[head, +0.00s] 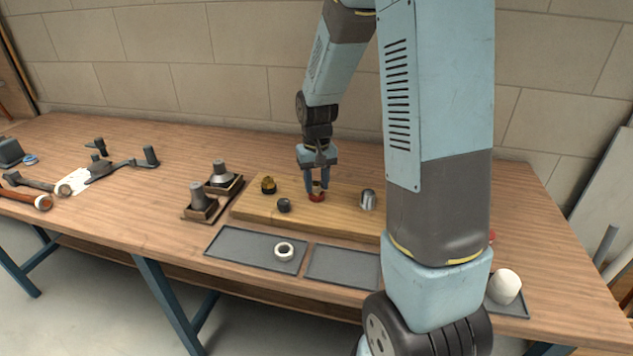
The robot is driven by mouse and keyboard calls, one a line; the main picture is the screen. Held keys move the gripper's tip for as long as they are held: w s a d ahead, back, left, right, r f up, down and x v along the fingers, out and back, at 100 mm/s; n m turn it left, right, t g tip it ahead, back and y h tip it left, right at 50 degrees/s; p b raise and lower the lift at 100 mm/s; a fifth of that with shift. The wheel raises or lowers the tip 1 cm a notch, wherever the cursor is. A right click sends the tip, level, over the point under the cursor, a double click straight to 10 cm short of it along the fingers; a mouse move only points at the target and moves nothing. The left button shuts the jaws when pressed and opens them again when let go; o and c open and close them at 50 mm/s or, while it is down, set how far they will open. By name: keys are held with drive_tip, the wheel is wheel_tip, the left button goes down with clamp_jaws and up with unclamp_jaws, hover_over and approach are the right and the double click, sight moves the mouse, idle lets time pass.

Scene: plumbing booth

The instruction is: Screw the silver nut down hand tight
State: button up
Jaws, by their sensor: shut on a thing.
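My gripper (317,193) points straight down over the wooden board (340,222) on the bench. Its fingers are closed around a small red fitting (317,198) standing on the board, and they hide much of it. I cannot make out a silver nut between the fingers. A silver, cup-shaped piece (368,201) stands upright on the board to the right of the gripper, apart from it. A dark cap-like piece (284,205) and a brass-and-black piece (268,185) stand on the board to the left.
Grey fittings in wooden holders (201,215) stand left. A white ball (504,286) sits front right. Tools lie far left.

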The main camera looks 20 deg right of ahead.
drive_tip(key=m, duration=0.4)
drive_tip(key=shift+a+m, duration=0.15)
drive_tip(key=shift+m, duration=0.25)
drive_tip(key=m, duration=0.4)
drive_tip(key=shift+w+f, duration=0.1)
drive_tip(key=shift+f, duration=0.05)
drive_tip(key=m, duration=0.4)
drive_tip(key=shift+a, duration=0.1)
drive_tip(key=m, duration=0.5)
drive_tip(key=shift+w+f, duration=0.15)
drive_tip(key=o, duration=1.7)
drive_tip(key=shift+o, duration=0.2)
drive_tip(key=shift+r, duration=2.55)
